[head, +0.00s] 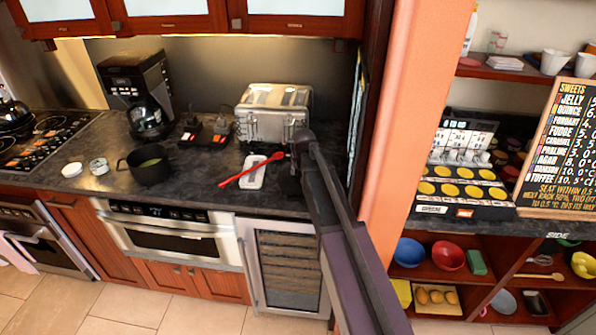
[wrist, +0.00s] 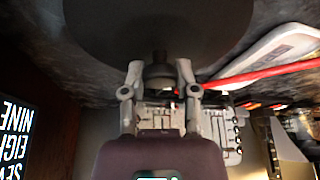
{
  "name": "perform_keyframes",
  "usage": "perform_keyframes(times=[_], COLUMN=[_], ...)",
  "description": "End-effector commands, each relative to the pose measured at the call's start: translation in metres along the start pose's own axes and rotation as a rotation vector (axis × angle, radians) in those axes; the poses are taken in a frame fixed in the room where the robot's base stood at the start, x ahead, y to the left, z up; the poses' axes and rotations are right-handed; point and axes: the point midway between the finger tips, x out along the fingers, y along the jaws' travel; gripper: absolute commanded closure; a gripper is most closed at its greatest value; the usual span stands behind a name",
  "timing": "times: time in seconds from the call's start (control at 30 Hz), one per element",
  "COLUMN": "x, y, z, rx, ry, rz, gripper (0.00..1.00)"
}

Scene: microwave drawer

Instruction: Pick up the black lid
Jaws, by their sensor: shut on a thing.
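The black lid (wrist: 190,30) fills the upper middle of the wrist view as a dark round disc. Its small knob (wrist: 158,74) sits between the two fingers of my gripper (wrist: 158,82), which is shut on it. Whether the lid touches the counter or is raised, I cannot tell.
A red spoon (head: 250,171) lies across a white rest (head: 254,178). A metal toaster (head: 273,113) and a coffee maker (head: 140,90) stand at the back. An orange post (head: 408,110) is at right.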

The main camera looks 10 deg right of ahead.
Motion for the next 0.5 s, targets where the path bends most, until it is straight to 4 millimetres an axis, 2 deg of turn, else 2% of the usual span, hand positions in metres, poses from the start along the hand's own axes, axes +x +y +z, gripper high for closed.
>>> perform_keyframes(times=[0.03,0.13,0.2,0.5], x=[-0.008,-0.016,-0.021,-0.054], y=[0.0,0.0,0.0,0.0], z=[-0.004,-0.007,0.013,0.075], rx=[0.0,0.0,0.0,0.0], ry=[0.0,0.0,0.0,0.0], rz=[0.0,0.0,0.0,0.0], gripper=[1.0,1.0,1.0,1.0])
